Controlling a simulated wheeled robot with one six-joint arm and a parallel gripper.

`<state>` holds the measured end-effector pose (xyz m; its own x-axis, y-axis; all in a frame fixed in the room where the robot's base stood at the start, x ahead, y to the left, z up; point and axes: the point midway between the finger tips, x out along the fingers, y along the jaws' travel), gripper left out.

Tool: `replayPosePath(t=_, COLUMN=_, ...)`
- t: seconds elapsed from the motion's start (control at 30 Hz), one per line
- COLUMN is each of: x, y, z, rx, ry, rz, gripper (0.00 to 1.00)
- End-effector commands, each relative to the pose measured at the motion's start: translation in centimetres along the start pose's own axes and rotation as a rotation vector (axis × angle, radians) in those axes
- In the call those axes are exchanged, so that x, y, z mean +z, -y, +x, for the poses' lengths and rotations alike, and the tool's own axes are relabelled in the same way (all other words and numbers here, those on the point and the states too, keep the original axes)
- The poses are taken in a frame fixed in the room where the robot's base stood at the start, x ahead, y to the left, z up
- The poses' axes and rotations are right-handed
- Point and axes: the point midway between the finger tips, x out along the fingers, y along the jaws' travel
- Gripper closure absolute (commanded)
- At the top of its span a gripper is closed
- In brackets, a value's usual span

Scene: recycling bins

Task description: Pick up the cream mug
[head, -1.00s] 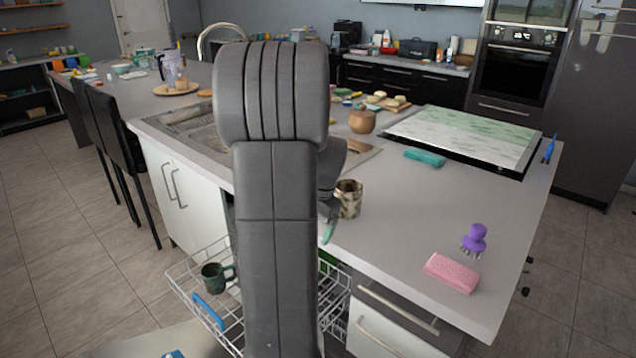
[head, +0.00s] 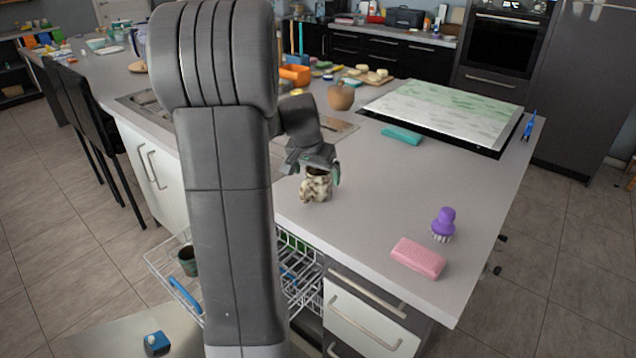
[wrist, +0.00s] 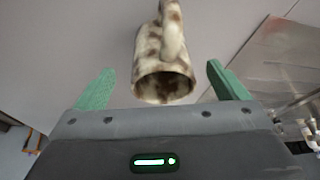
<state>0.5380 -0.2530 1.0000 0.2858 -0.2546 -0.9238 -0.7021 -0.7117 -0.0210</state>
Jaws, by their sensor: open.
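The cream mug (head: 316,186) has brown patches and stands on the grey counter near its front left edge. In the wrist view the mug (wrist: 164,58) is between and ahead of the two green fingers, with its handle toward the top of the picture and its dark opening facing me. My gripper (head: 318,170) is open and right at the mug, from above and behind it in the head view. In the wrist view my gripper (wrist: 160,85) has a gap on both sides of the mug, and I see no finger touching it.
A pink sponge (head: 418,258), a purple brush (head: 443,224) and a teal sponge (head: 401,135) lie to the right on the counter. A brown pot (head: 341,97) stands behind. Below the counter edge are an open wire rack (head: 165,262) and a drawer (head: 362,322).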

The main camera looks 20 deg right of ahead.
Motion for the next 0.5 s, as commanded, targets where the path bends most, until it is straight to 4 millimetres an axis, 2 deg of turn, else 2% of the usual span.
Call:
replayPosePath(t=0.13, x=-0.1, y=0.0, z=0.9, rx=0.000, ry=0.001, rz=0.000, gripper=0.07)
replayPosePath(t=0.4, x=-0.4, y=0.2, z=4.5, rx=0.001, ry=0.003, rz=0.000, gripper=0.07)
replayPosePath(t=0.5, x=-0.4, y=0.2, z=5.2, rx=0.000, ry=0.001, rz=0.000, gripper=0.07)
